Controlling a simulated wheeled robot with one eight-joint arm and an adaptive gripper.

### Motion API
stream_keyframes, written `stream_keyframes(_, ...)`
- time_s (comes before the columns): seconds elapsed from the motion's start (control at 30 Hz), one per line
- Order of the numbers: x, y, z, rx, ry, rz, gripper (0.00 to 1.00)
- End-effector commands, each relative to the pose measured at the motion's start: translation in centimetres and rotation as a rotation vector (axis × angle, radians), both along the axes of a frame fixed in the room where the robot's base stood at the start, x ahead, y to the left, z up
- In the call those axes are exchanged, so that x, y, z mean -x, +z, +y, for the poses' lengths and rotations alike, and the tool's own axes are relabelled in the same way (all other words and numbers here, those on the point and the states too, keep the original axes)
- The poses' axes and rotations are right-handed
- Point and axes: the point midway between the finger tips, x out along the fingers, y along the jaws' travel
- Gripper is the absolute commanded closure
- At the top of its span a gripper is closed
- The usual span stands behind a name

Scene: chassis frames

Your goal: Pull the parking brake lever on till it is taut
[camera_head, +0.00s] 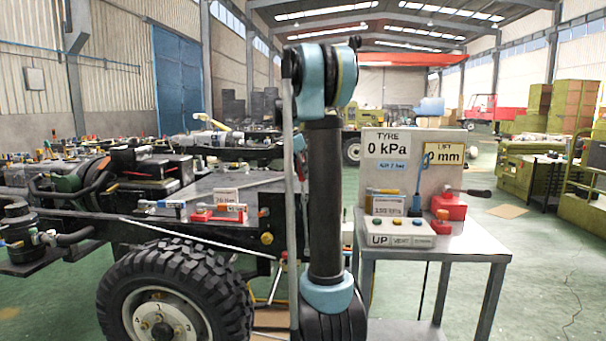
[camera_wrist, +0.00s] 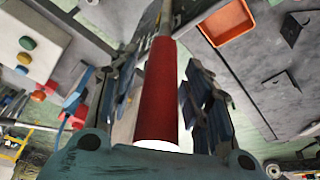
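A red round grip (camera_wrist: 158,92) with a pale near end and a grey rod running off from its far end stands large in the middle of the wrist view. I take it to be the parking brake lever's grip. My gripper (camera_wrist: 160,88) has one blue and dark finger on either side of the grip. A light strip shows between the left finger and the grip; the right finger is very near or touching. I cannot tell whether the fingers press on it. In the head view my arm hides the gripper, and I cannot make out the lever clearly.
The chassis frame (camera_head: 250,189) with its big tyre (camera_head: 178,292) stands at left. A metal table (camera_head: 470,243) at right carries a button box (camera_head: 402,240), a red block with a black-handled lever (camera_head: 449,205) and a display panel (camera_head: 395,180). An orange tray (camera_wrist: 228,22) shows in the wrist view.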

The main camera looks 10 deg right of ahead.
Motion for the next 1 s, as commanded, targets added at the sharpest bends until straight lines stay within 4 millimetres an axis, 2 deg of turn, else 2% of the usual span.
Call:
stream_keyframes(0.2, 0.1, 0.1, 0.0, -0.001, 0.0, 0.001, 0.55)
stream_keyframes(0.33, 0.1, 1.0, 0.4, -0.001, 0.001, 0.001, 0.55)
stream_keyframes(0.8, 0.4, 8.8, 3.3, -0.001, 0.001, 0.001, 0.55)
stream_keyframes(1.0, 0.4, 10.7, 3.9, -0.001, 0.001, 0.001, 0.55)
